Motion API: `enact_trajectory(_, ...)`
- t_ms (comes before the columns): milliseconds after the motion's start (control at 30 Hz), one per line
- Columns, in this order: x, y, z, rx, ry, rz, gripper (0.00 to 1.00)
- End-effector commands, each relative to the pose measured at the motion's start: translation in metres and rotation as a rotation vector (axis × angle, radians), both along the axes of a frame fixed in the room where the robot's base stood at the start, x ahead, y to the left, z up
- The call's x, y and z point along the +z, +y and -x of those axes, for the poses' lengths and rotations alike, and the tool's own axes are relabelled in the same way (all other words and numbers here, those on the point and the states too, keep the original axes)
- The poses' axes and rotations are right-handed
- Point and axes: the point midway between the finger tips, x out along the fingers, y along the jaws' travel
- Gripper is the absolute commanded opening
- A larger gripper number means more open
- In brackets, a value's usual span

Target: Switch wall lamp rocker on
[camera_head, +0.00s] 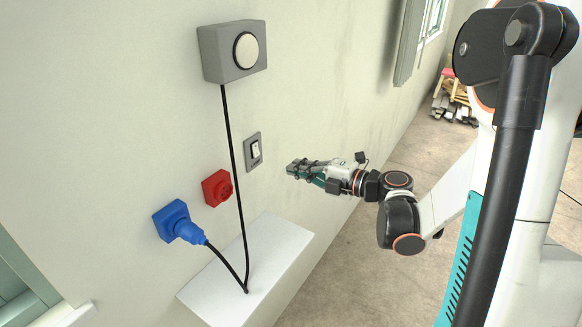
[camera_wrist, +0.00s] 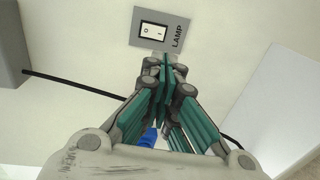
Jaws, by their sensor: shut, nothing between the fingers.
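The wall lamp rocker (camera_head: 255,150) is a white switch in a grey plate on the wall. In the wrist view the rocker (camera_wrist: 154,31) shows "I" and "O" marks, and its plate reads "LAMP". I cannot tell which side is pressed in. The lamp (camera_head: 246,50) is a grey box with a round, whitish disc, higher on the wall; whether it is lit is unclear. My gripper (camera_head: 291,169) is shut and empty, to the right of the switch and apart from it in the head view. In the wrist view its fingertips (camera_wrist: 160,62) appear just below the switch plate.
A red socket (camera_head: 217,188) and a blue socket with a blue plug (camera_head: 187,230) are on the wall, lower left of the switch. A black cable (camera_head: 236,160) runs down from the lamp. A white ledge (camera_head: 262,262) juts out below. Open floor lies to the right.

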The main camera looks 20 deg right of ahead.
Motion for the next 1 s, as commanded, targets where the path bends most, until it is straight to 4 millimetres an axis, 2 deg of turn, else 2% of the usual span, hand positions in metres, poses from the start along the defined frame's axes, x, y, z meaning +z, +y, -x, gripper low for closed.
enact_trajectory(300,-0.010,0.038,-0.050,0.005,0.000,0.000,0.00)
enact_trajectory(533,-0.014,0.060,-0.080,0.003,0.000,0.001,0.00)
enact_trajectory(733,-0.015,0.069,-0.094,0.001,0.000,0.000,0.00)
enact_trajectory(1000,-0.014,0.071,-0.097,0.000,0.000,0.000,0.00)
